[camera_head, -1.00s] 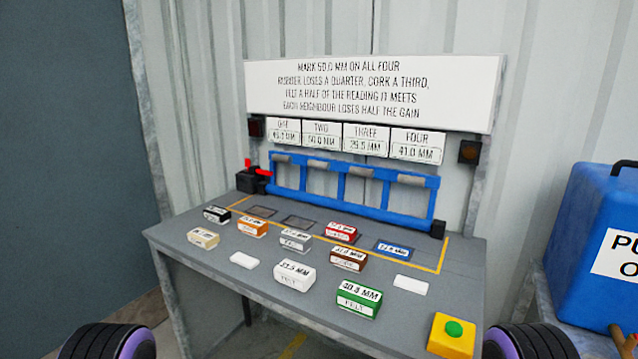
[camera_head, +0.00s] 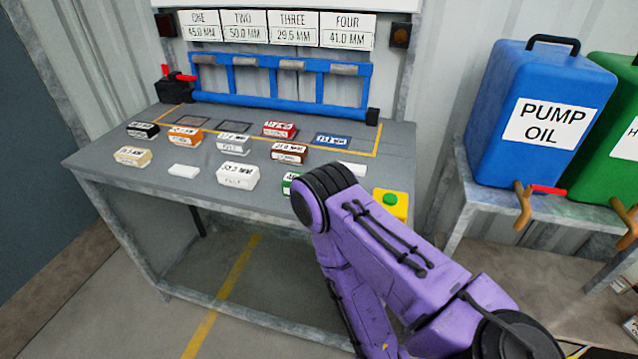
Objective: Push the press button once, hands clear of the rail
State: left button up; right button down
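The press button is a green round cap (camera_head: 391,199) on a yellow box (camera_head: 399,212) at the right front corner of the grey bench (camera_head: 110,171). My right arm comes in from the lower right and bends just in front of the box, hiding part of it. The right gripper is not visible. My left gripper is not in the picture. The blue rail (camera_head: 275,104) stands at the back of the bench with several grey rollers or pads on its top bar. No gripper is seen near the rail.
Several labelled blocks, such as a white one (camera_head: 238,176) and a red one (camera_head: 280,130), lie on the bench. A red-handled black clamp (camera_head: 174,90) is at the rail's left end. A blue pump oil can (camera_head: 530,115) stands on a side table at right.

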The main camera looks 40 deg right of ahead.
aim_at(389, 198)
jog(key=u, duration=1.1)
jog(key=i, duration=1.35)
jog(key=z, duration=3.55)
